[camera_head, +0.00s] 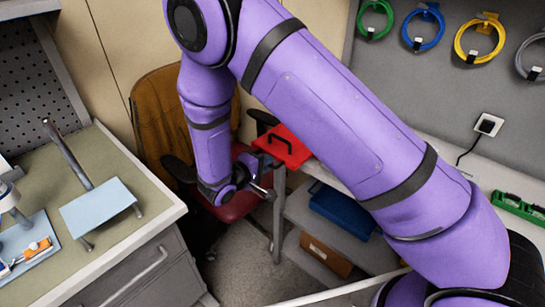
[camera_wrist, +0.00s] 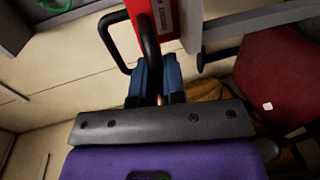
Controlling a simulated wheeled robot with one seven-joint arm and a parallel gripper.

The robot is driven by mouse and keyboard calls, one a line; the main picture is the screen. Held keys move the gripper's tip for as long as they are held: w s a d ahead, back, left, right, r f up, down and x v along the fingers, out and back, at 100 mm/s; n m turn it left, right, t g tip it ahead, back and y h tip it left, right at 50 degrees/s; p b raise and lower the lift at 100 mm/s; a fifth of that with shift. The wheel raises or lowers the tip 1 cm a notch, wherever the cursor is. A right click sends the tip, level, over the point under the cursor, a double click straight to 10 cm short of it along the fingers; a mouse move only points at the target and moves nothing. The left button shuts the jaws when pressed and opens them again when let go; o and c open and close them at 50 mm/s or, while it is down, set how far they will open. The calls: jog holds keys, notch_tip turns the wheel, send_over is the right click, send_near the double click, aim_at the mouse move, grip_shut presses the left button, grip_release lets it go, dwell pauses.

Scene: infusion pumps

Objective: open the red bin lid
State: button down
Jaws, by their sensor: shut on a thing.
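The red bin lid (camera_head: 290,152) lies at the near left end of the grey shelf unit, with a black handle (camera_head: 275,141) on top. In the wrist view the red bin (camera_wrist: 164,18) shows at the top, with a black loop handle (camera_wrist: 107,35) at its left and a second curved black bar (camera_wrist: 149,38) in front. My gripper (camera_wrist: 158,88) has its blue fingers closed around the lower end of that curved bar. In the head view my gripper (camera_head: 264,170) is at the near left side of the red lid. The bin's body is mostly hidden.
A red-seated chair (camera_head: 232,200) stands right behind my wrist. A blue bin (camera_head: 342,210) and a brown box (camera_head: 326,254) sit on lower shelves. A workbench (camera_head: 150,215) with a pale blue tray (camera_head: 98,207) is at left. Coloured cable coils (camera_head: 480,40) hang on the wall.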

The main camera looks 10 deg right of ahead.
jog(key=c, duration=1.2)
grip_release()
jog(key=v, duration=1)
jog(key=shift+s+a, duration=0.2)
jog(key=shift+a, duration=0.15)
jog(key=shift+r, duration=0.1)
